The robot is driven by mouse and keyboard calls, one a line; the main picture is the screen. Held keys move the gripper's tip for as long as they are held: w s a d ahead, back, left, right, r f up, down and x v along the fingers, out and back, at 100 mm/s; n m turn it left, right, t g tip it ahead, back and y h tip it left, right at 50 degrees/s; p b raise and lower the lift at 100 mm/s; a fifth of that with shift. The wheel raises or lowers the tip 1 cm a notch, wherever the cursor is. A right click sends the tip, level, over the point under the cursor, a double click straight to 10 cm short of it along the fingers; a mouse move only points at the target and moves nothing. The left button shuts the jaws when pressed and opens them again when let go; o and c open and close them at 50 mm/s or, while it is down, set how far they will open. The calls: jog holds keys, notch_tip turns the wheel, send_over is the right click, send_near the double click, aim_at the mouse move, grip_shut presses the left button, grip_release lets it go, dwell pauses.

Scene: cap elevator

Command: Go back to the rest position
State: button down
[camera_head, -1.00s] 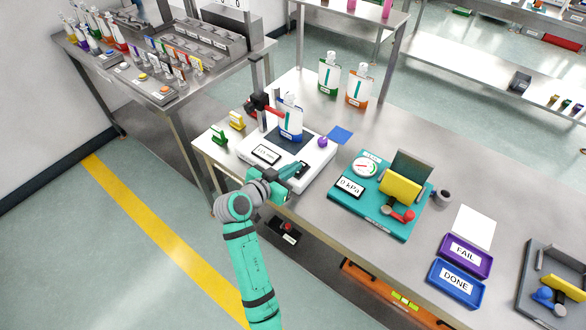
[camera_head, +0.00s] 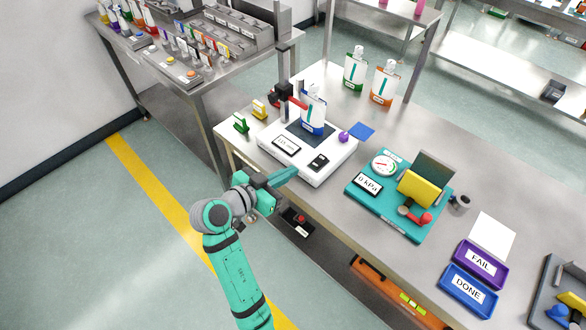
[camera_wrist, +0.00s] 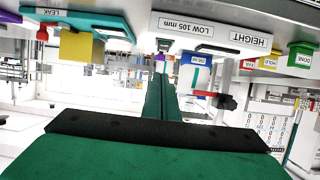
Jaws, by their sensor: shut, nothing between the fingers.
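My gripper (camera_head: 288,176) is shut and empty, held in the air just in front of the table's near edge. Its long green fingers lie together and point at the white height-gauge base (camera_head: 318,172). In the wrist view, the gripper (camera_wrist: 160,88) shows closed fingers, and the picture is upside down. A pouch with a blue bottom (camera_head: 313,112) stands upright on the dark pad of the gauge. A red and black gauge arm (camera_head: 288,97) reaches beside it. The base carries a small display (camera_head: 287,144) and a black switch block (camera_head: 319,161).
A teal leak tester (camera_head: 395,205) with a yellow block (camera_head: 419,190) stands to the right. Purple FAIL (camera_head: 478,264) and blue DONE (camera_head: 466,288) trays lie farther right. Green-bottomed (camera_head: 354,70) and orange-bottomed (camera_head: 384,83) pouches stand behind. The floor in front of the table is open.

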jog(key=shift+f, duration=0.1)
dwell(0.4)
jog(key=s+d+f+n+t+y, duration=0.2)
jog(key=s+f+n+y, duration=0.55)
jog(key=s+f, duration=0.9)
jog(key=s+d+r+t, duration=0.1)
jog(key=s+r, duration=0.2)
jog(key=s, duration=0.4)
jog(key=s+d+r+y, duration=0.1)
jog(key=s+r, duration=0.1)
jog(key=s, duration=0.5)
jog(key=s+d+r+t, duration=0.1)
jog(key=s+r, duration=0.2)
jog(key=s, duration=0.4)
jog(key=shift+r+t, duration=0.3)
jog(key=shift+r, duration=0.05)
jog(key=shift+w, duration=0.1)
jog(key=shift+a, duration=0.1)
